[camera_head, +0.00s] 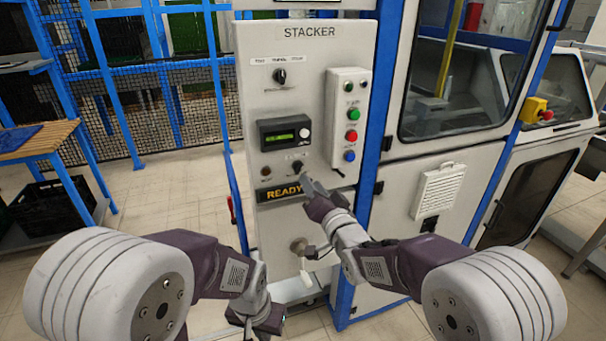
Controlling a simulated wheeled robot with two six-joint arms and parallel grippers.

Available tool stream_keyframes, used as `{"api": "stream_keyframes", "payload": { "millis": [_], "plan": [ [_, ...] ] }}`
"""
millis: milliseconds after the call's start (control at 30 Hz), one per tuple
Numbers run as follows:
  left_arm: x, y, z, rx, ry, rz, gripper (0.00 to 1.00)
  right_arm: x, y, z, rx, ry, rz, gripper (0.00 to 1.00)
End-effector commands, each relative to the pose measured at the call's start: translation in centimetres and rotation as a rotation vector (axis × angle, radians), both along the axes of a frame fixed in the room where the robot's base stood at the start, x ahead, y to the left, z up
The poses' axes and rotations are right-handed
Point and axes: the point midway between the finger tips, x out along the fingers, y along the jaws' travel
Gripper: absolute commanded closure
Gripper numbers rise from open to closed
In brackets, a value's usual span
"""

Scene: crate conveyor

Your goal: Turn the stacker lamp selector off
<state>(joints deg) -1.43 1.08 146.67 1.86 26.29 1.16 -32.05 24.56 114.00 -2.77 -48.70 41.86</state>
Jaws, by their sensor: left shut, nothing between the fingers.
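The grey control panel (255,140) marked STACKER stands in the middle of the head view. A small black selector knob (297,166) sits under the display, just above the amber-lettered READY sign (280,193). A larger black selector (280,76) is near the panel's top. The small labels are unreadable, and so is the exact knob angle. My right gripper (307,182) is just below and right of the lower knob, very close to it; I cannot tell whether it touches, or how far its fingers are apart. My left gripper (258,320) is low, below the panel, shut and empty.
A button box (347,120) with green, red and blue buttons is on the panel's right side. A key-like part with a tag (300,247) sticks out low on the panel.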

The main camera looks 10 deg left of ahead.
Motion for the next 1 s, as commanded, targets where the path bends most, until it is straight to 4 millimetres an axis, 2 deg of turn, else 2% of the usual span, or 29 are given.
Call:
{"api": "stream_keyframes", "payload": {
  "millis": [100,300,433,700,800,833,1000],
  "plan": [
    [0.0,0.0,1.1,0.0,0.0,0.0,1.0,2.3,1.5,0.2,-0.001,0.001,0.0,0.68],
    [0.0,0.0,1.9,0.0,0.0,0.0,1.0,5.1,3.4,0.2,-0.001,0.001,-0.002,0.68],
    [0.0,0.0,2.0,0.0,0.0,0.0,1.0,6.0,4.0,0.0,-0.001,0.002,-0.001,0.68],
    [0.0,0.0,2.0,0.0,0.0,0.0,1.0,6.1,4.1,0.0,-0.001,0.002,-0.001,0.68],
    [0.0,0.0,2.0,0.0,0.0,0.0,1.0,6.1,4.0,0.0,-0.001,0.002,-0.001,0.96],
    [0.0,0.0,2.0,0.0,0.0,0.0,1.0,6.1,4.0,0.0,-0.001,0.002,-0.001,1.0],
    [0.0,0.0,2.0,0.0,0.0,0.0,1.0,6.1,4.0,0.0,-0.002,0.002,-0.002,1.0]
  ]
}}
